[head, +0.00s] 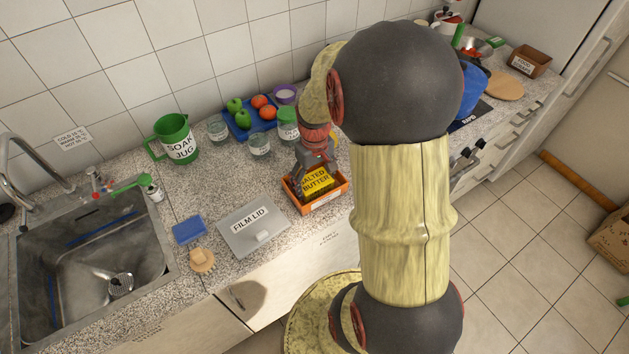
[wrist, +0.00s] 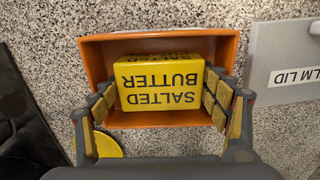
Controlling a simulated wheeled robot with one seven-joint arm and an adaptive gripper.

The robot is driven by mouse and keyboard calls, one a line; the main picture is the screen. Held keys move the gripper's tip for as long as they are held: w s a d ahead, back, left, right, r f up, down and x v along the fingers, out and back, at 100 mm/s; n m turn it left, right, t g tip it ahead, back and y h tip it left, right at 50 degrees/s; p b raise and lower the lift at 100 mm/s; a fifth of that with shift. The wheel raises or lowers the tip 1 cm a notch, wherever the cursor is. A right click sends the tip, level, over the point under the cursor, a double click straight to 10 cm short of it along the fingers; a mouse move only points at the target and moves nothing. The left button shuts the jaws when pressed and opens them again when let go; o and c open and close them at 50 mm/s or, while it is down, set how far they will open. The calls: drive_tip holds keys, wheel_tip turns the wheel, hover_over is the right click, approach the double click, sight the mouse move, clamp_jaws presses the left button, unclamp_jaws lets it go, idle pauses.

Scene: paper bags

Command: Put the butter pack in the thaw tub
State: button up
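The butter pack (head: 318,180) is a yellow block marked SALTED BUTTER; it also shows in the wrist view (wrist: 160,83). It is inside the outline of an orange open tub (head: 343,190), also seen in the wrist view (wrist: 92,62). The tub has a white label on its front that I cannot read. My gripper (head: 316,160) points down into the tub from above. I cannot tell whether the pack rests on the tub floor.
Behind are glass jars (head: 259,145), a blue tray of fruit (head: 245,122) and a green SOAK JUG (head: 177,140). The sink (head: 95,270) is far left.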

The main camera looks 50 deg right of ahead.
sight(314, 181)
drive_tip(key=shift+o, duration=0.8)
wheel_tip(314, 181, up, 12)
drive_tip(key=p, duration=0.3)
drive_tip(key=s+a+r+n+t, duration=0.1)
drive_tip(key=s+a+r+t, duration=0.1)
drive_tip(key=a+r, duration=0.5)
drive_tip(key=s+a+r+n+t, duration=0.1)
drive_tip(key=s+a+r+t, duration=0.2)
drive_tip(key=a, duration=1.2)
wheel_tip(314, 181, up, 5)
drive_tip(key=shift+s+a+f+n+t, duration=0.2)
drive_tip(key=shift+s+a+n+t, duration=0.15)
drive_tip(key=shift+s, duration=0.9)
